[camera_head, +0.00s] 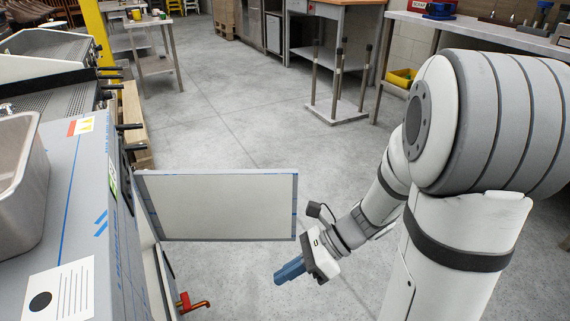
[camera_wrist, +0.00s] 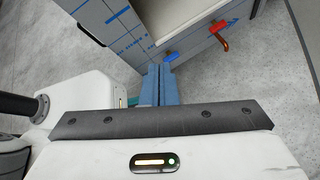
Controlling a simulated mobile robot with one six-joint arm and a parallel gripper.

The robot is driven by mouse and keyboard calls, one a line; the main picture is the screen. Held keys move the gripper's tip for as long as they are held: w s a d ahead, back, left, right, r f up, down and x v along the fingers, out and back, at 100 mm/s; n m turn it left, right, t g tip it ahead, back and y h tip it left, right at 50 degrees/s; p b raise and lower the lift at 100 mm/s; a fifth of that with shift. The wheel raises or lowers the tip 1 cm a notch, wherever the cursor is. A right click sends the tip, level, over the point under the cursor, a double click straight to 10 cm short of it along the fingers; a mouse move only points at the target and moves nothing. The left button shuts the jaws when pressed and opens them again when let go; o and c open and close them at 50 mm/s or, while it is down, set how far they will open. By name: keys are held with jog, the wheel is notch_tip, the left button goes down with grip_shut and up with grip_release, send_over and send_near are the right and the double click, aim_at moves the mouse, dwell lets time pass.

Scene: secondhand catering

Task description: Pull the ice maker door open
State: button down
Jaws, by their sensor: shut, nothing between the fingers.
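The ice maker door (camera_head: 215,205) stands swung out from the front of the steel machine (camera_head: 75,200) on the left in the head view. It is a pale panel with grey-blue edges, roughly square to the machine's front. My gripper (camera_head: 290,271) is shut and empty, with blue fingers pointing down-left. In the head view it is just beyond the door's free edge, low and to the right, and appears apart from it. In the wrist view the shut fingers (camera_wrist: 160,84) point towards the machine's lower front. The inside of the machine is mostly hidden by the door.
A metal basin (camera_head: 22,185) is at the left edge. A stand with upright legs (camera_head: 338,110) is farther back. The central floor is clear.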

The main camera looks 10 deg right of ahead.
jog(key=w+d+m+t+y, duration=0.3)
jog(key=w+m+t, duration=0.35)
jog(key=m, duration=0.45)
jog(key=m+t+h+b, duration=0.4)
jog(key=m+t, duration=0.5)
jog(key=m, duration=0.6)
send_near(290, 187)
jog(key=x, duration=0.5)
jog(key=shift+s+a+f, duration=0.2)
jog(key=shift+a, duration=0.2)
jog(key=shift+w+d+r, duration=0.1)
jog(key=shift+w+r, duration=0.05)
jog(key=shift+w, duration=0.5)
